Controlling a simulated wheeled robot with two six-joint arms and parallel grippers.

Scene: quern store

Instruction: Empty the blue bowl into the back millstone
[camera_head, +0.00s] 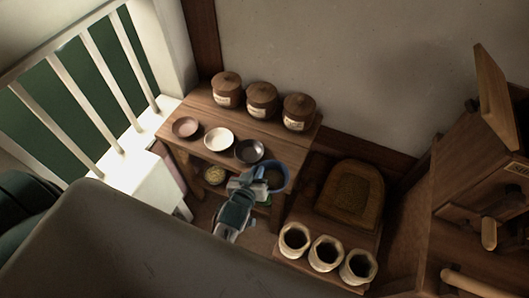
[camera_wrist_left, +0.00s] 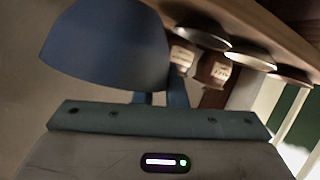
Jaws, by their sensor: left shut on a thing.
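The blue bowl (camera_head: 283,187) is held in my left gripper (camera_head: 252,184), in front of the wooden table with the dishes. Its rim faces up towards the head camera and its inside looks dark brown; I cannot tell its contents. In the left wrist view the bowl's outside (camera_wrist_left: 108,45) shows large, with the gripper's fingers (camera_wrist_left: 160,98) shut at its side. I cannot pick out a back millstone for certain. A brown round-topped piece (camera_head: 350,195) with a dark square patch lies on the low stand to the right. My right gripper is not in view.
The wooden table (camera_head: 190,110) bears three lidded jars (camera_head: 262,98) and three dishes: brown (camera_head: 186,127), white (camera_head: 219,138) and dark (camera_head: 249,151). Three open sacks (camera_head: 326,252) stand at the low stand's front. A wooden cabinet (camera_head: 480,165) is at right, a white railing (camera_head: 90,75) at left.

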